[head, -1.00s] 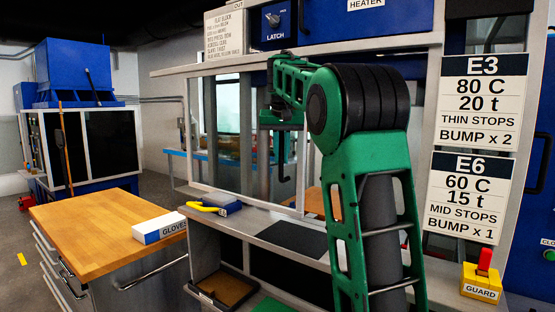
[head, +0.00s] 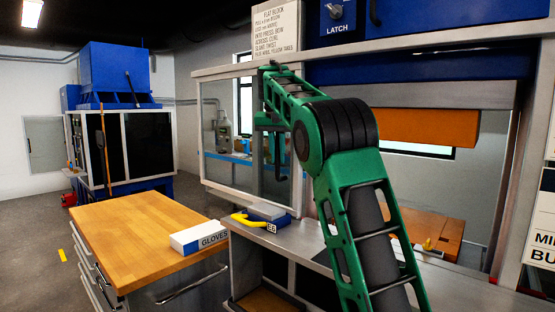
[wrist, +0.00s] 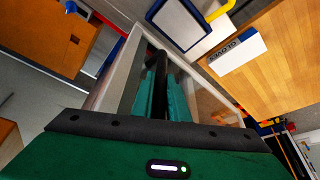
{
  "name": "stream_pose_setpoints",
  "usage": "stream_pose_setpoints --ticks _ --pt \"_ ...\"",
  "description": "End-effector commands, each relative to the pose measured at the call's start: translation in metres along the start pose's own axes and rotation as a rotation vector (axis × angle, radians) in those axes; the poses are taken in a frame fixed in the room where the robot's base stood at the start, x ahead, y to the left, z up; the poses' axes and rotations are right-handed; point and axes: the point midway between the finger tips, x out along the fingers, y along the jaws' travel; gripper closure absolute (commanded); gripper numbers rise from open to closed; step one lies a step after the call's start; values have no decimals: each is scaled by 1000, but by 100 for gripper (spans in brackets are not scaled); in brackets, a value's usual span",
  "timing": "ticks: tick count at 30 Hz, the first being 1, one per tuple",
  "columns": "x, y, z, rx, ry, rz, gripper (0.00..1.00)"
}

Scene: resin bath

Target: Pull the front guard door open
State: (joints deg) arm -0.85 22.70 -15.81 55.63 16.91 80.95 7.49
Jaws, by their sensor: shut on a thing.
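The front guard door (head: 240,201) is a clear panel in a pale metal frame, at the left of the press front in the head view. It stands open, with the press bay uncovered to its right. My gripper (head: 273,140) is at the door's right part, partly hidden by my green arm. In the wrist view my gripper (wrist: 160,95) is shut on the dark bar handle (wrist: 158,62), which runs between the teal fingers. The pale door frame (wrist: 128,75) shows close beside it.
An orange block (head: 425,127) hangs in the bay above a wooden-looking bed (head: 435,230). A wood-topped cabinet (head: 135,225) with a gloves box (head: 198,237) stands at the left front. A blue-grey box (head: 268,211) and a yellow tool (head: 245,220) lie on the ledge by the door.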

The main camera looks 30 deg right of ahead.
Motion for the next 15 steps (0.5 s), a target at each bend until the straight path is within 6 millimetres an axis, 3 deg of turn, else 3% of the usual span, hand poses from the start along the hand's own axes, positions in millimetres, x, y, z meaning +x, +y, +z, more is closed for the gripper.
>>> stream_pose_setpoints --ticks 12,13,15 --pt "-1 -8 -1 0 12 1 100" --pt "-2 -8 -1 -1 12 0 79" --pt "-2 -9 0 -3 11 0 67"
